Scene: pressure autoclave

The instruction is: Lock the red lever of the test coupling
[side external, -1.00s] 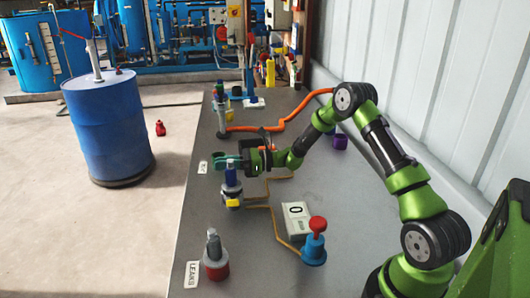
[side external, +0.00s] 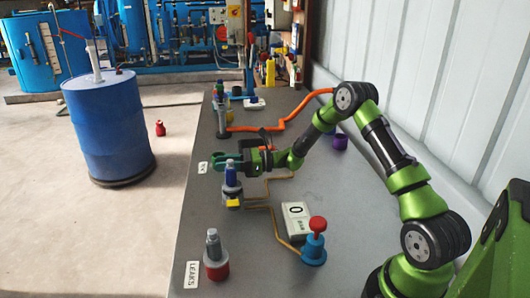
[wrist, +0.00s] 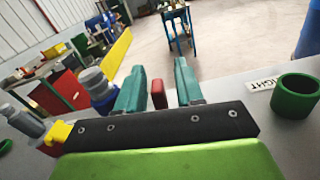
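My gripper (wrist: 158,88) has its two teal fingers apart, with nothing visibly clamped. In the side view my gripper (side external: 228,162) reaches left over the table beside the test coupling (side external: 231,190), which stands upright with a blue top and a yellow tab. In the wrist view the coupling (wrist: 95,84) is left of the fingers, with a yellow piece (wrist: 60,132) lower left. A small red block (wrist: 158,95) shows between the fingers, with gaps both sides. I cannot tell whether it is the red lever. No red lever shows clearly on the coupling.
The LEAKS fitting (side external: 215,262) stands at the front. A blue pump with a red knob (side external: 314,245) and a gauge box (side external: 298,219) are nearer. Hoses cross the table.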

